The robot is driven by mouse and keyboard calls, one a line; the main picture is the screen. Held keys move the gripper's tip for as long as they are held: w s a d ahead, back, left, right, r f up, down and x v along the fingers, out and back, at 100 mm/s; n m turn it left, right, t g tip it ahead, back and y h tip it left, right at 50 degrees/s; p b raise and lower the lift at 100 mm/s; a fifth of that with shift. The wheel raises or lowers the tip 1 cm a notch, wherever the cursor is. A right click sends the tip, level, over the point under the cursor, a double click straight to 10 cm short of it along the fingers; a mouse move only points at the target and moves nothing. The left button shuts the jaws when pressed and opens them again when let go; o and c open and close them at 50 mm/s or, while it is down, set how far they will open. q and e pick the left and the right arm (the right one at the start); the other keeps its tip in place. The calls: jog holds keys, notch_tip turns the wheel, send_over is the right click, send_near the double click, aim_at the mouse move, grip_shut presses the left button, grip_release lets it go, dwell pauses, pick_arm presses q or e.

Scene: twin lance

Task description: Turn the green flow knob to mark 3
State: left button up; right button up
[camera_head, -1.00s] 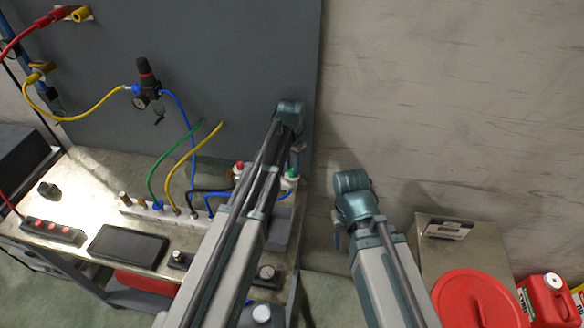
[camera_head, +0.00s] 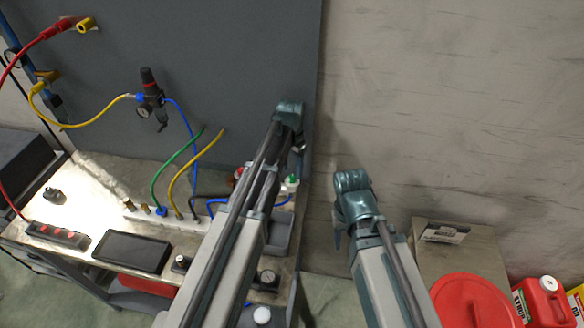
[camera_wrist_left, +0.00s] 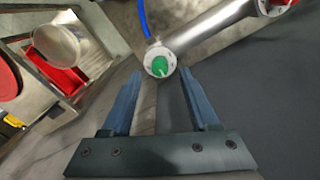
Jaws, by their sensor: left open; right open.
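The green flow knob (camera_wrist_left: 160,67) has a pale pointer line and sits on a white round end cap of a metal cylinder in the left wrist view. In the head view the knob (camera_head: 292,180) shows small beside my left arm, at the bench's right end. My left gripper (camera_wrist_left: 161,78) is open, and the knob appears between its fingertips, with nothing gripped. Whether the fingers reach the knob's depth cannot be told. The scale marks are too small to read. My right gripper (camera_head: 338,238) hangs in front of the wall, away from the knob; its fingers are small here.
A bench (camera_head: 95,190) carries a black tablet (camera_head: 132,250), a white manifold (camera_head: 185,222) and hoses. A grey panel (camera_head: 230,60) stands behind it. A red lid (camera_head: 470,300) and red jug (camera_head: 545,300) stand at the lower right.

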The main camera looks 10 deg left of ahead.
aim_at(292, 176)
pick_arm(q)
notch_tip(292, 176, up, 11)
jog(key=p, duration=0.9)
jog(key=shift+p, duration=0.35)
jog(key=shift+f, duration=0.15)
jog(key=s+d+f+b, duration=0.2)
jog(key=s+f+b, duration=0.2)
jog(key=s, duration=0.3)
jog(key=s+d+f+n+y+b, duration=0.1)
jog(key=s+d+f+b, duration=0.1)
jog(key=s+f+b, duration=0.3)
jog(key=s+d+f+b, duration=0.3)
jog(key=s+f+b, duration=0.2)
jog(key=s, duration=0.6)
jog(key=shift+s+n, duration=0.2)
jog(key=shift+n, duration=0.1)
